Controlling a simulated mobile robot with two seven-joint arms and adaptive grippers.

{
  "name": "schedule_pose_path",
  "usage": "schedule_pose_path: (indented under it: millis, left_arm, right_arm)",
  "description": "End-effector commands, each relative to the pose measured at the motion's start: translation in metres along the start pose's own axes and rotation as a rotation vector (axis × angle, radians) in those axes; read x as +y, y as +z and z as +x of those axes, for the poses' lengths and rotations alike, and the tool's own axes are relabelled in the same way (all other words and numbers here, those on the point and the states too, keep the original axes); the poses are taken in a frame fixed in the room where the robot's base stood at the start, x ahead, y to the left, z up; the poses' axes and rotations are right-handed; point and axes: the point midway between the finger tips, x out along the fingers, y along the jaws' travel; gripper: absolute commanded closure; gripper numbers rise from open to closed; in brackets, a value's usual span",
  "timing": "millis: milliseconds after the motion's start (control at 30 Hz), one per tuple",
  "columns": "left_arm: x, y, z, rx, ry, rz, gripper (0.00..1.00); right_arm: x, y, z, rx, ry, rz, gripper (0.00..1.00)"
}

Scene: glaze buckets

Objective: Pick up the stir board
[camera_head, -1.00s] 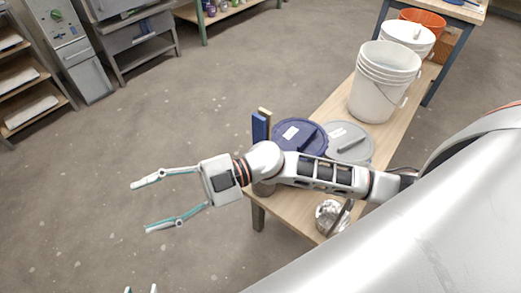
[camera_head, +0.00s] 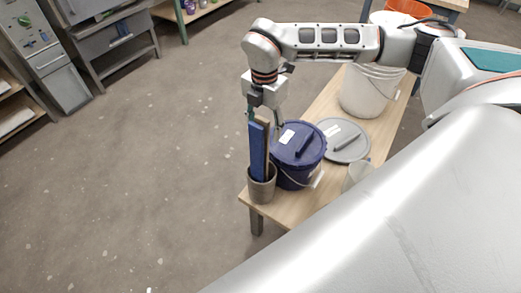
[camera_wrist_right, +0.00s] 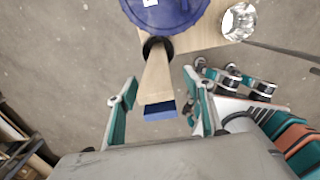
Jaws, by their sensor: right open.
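The stir board (camera_head: 257,152) stands upright in a small grey cup (camera_head: 263,190) at the table's near left corner. It shows a blue face with bare wood along its right side; I cannot tell whether these are one piece or two. My right gripper (camera_head: 266,110) points down at the board's top. In the right wrist view, my right gripper (camera_wrist_right: 160,78) is open, its fingers on either side of the stir board (camera_wrist_right: 157,82), with gaps visible.
A blue lidded bucket (camera_head: 298,160) stands close right of the cup, with a grey lid (camera_head: 345,143) beside it. A white bucket (camera_head: 365,98) stands farther back on the wooden table (camera_head: 318,104). A shiny metal container (camera_wrist_right: 238,21) shows in the wrist view.

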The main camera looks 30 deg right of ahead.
Motion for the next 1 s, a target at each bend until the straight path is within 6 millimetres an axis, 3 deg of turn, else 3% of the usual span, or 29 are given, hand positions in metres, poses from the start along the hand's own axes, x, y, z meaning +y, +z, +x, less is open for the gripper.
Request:
schedule_pose_path:
  millis: [500, 833, 867, 1000]
  left_arm:
    - [0.000, 0.002, 0.002, 0.000, -0.001, 0.005, 0.60]
    - [-0.001, 0.002, 0.002, 0.001, -0.002, 0.006, 0.60]
    - [-0.001, 0.001, 0.002, 0.001, -0.002, 0.007, 0.60]
    - [-0.001, 0.001, 0.002, 0.002, -0.003, 0.007, 0.60]
  right_arm:
    - [0.005, 0.000, 0.064, 0.003, -0.001, -0.005, 0.49]
    - [0.006, 0.000, 0.070, 0.003, 0.001, -0.005, 0.49]
    - [0.006, 0.000, 0.070, 0.003, 0.001, -0.005, 0.54]
    - [0.006, 0.000, 0.070, 0.003, 0.001, -0.005, 0.90]
